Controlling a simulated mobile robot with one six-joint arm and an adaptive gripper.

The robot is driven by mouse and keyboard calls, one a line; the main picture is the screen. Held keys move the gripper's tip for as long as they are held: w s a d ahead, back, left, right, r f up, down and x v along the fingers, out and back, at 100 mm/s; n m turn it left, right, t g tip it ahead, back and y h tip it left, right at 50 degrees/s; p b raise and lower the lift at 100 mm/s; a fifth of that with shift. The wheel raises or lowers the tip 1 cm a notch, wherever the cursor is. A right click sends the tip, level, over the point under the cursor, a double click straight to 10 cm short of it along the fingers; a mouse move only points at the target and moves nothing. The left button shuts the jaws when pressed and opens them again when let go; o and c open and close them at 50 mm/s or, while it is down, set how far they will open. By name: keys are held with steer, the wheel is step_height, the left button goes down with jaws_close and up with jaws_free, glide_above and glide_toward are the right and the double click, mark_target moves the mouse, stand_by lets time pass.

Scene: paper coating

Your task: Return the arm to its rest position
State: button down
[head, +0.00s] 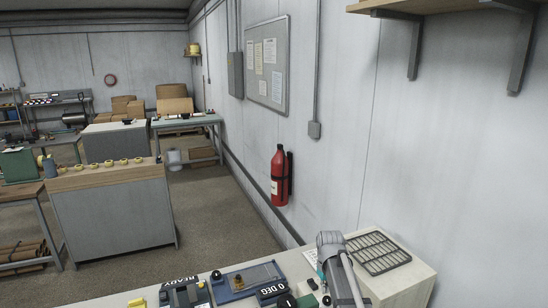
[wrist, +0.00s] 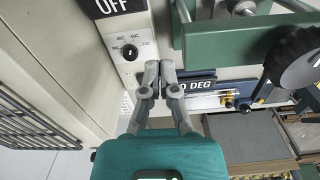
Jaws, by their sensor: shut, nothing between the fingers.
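My gripper (wrist: 159,72) is in the wrist view, with its two grey fingers closed together and nothing between them. The fingertips are over the bench equipment, close to a pale panel with a black dial (wrist: 130,52) and an "OFF" label (wrist: 116,6). A "0 DEG" label (wrist: 195,86) is just right of the fingers. In the head view my grey arm shows at the bottom, above the bench; the fingers cannot be made out there.
A black wire rack (head: 377,252) lies on a pale box right of my arm. A blue device (head: 246,281) is left of it. A green frame with a large black knob (wrist: 293,62) is right of the fingers. The wall with a fire extinguisher (head: 279,176) stands behind.

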steer(key=s+m, duration=0.4)
steer(key=s, duration=1.3)
step_height(320, 180, down, 10)
steer(key=b, duration=1)
steer(key=shift+w, duration=0.2)
steer(key=shift+d, duration=0.15)
